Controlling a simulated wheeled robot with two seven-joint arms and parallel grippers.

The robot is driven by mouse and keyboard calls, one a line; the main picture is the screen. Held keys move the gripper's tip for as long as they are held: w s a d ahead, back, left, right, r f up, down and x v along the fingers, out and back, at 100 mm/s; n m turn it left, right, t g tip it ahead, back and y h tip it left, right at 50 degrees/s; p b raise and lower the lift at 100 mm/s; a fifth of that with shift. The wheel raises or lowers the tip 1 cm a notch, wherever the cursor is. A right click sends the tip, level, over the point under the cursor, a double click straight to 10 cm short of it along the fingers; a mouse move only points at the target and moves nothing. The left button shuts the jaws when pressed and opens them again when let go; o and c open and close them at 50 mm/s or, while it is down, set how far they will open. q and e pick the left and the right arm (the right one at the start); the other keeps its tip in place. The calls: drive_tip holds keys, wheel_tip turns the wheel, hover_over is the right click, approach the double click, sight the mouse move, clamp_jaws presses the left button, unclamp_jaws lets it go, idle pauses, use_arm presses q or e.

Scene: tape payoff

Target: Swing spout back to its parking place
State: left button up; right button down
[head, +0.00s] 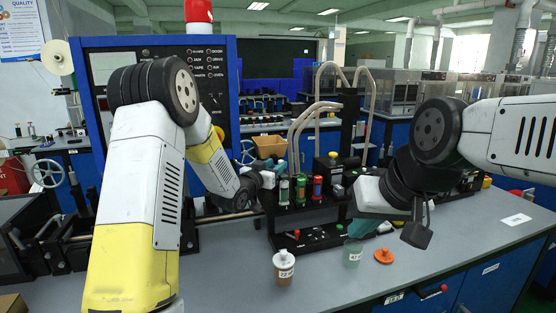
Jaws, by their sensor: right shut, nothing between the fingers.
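Several beige curved tubes rise from a black dispensing stand; one pair (312,112) bends low to the left and another (341,70) arches higher behind. I cannot tell which part is the spout. The stand (310,218) holds green and red capped cylinders. My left gripper (266,180) is at the stand's left side, close to the cylinders; its fingers are small and partly hidden, so their opening is unclear. My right gripper (366,226) is shut and empty, low in front of the stand's right side, above the clear jar (352,254). My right wrist hides part of the stand.
A labelled brown-filled jar (284,268) and an orange lid (384,256) stand on the grey bench (440,255). A blue-framed panel (230,75) rises behind my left arm. The bench front right is mostly clear.

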use_arm(q)
drive_tip(key=x, duration=0.7)
drive_tip(key=shift+w+d, duration=0.15)
drive_tip(key=shift+w, duration=0.1)
clamp_jaws()
idle(1.1)
